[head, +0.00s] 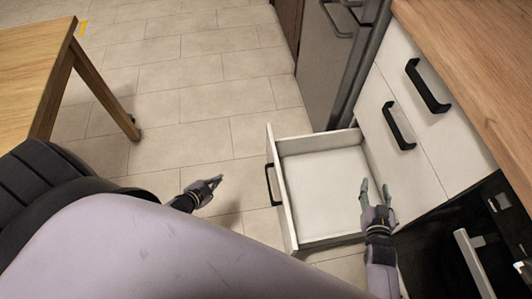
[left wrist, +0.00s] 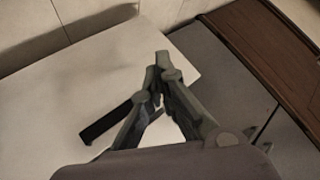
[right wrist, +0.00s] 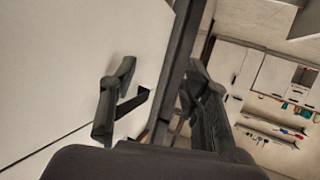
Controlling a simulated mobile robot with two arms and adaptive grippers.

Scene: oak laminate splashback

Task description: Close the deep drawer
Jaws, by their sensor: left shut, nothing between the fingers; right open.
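The deep drawer (head: 322,187) is pulled well out from the white cabinet, and its inside looks empty. Its white front (head: 281,201) faces left and carries a black handle (head: 269,182). My left gripper (head: 220,179) is shut and empty, to the left of the drawer front and apart from it. In the left wrist view its closed fingers (left wrist: 161,56) show against a pale panel with a black handle (left wrist: 104,124). My right gripper (head: 375,186) is open, over the drawer's near right part. Its spread fingers (right wrist: 158,68) show in the right wrist view; contact cannot be told.
Two black handles (head: 429,87) and (head: 399,126) sit on closed cabinet fronts behind the drawer. A wooden worktop (head: 480,60) is above them. A dark oven (head: 465,240) stands at lower right. A wooden table (head: 35,60) is at far left; the tiled floor (head: 190,100) between is clear.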

